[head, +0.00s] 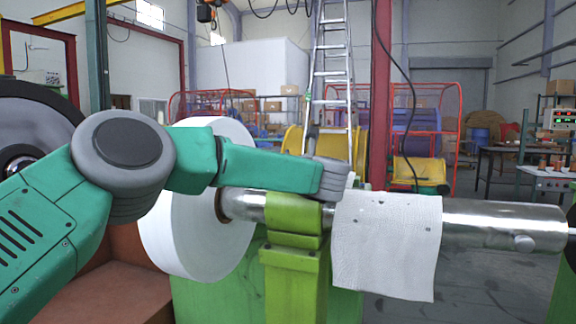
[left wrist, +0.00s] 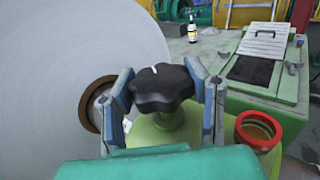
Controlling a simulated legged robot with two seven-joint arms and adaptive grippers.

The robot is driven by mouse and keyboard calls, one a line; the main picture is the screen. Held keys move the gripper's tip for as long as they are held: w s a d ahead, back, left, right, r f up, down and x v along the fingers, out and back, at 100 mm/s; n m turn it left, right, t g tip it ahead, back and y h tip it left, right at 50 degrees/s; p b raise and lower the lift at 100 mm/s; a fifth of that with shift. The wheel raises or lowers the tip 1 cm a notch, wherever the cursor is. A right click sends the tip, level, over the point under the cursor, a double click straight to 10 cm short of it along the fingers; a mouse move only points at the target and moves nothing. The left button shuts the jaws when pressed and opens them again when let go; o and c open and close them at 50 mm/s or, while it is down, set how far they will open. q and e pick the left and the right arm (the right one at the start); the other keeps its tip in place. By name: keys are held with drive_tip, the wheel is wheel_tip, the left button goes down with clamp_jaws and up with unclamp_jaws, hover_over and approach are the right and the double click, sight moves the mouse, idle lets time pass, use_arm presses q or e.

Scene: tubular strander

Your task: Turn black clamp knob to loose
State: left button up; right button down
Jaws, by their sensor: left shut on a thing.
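The black clamp knob (left wrist: 163,86) is a lobed knob with a small white mark near its far edge, seen in the left wrist view. It sits on top of a green clamp post (left wrist: 178,130). My left gripper (left wrist: 164,97) is shut on the knob, with its blue-padded fingers on the left and right sides. In the head view my left arm reaches in from the left to above the metal shaft (head: 480,222), and its wrist hides the knob. The green clamp (head: 293,245) shows below the wrist. My right gripper is not in view.
A large white roll (head: 190,235) stands close left of the clamp. A white perforated sheet (head: 386,250) hangs over the shaft. A red-rimmed cup (left wrist: 258,130) is close right of my gripper in the left wrist view, and a bottle (left wrist: 192,28) stands farther back.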

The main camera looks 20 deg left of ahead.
use_arm(q)
drive_tip(key=shift+d+f+g, duration=0.2)
drive_tip(key=shift+f+g, duration=0.1)
drive_tip(key=shift+f, duration=0.1)
drive_tip(key=o, duration=1.2)
drive_tip(key=shift+c, duration=0.2)
drive_tip(key=shift+o, duration=0.3)
drive_tip(key=shift+r, duration=0.15)
drive_tip(key=shift+r+y, duration=0.1)
drive_tip(key=shift+y, duration=0.2)
wheel_tip(320, 180, up, 10)
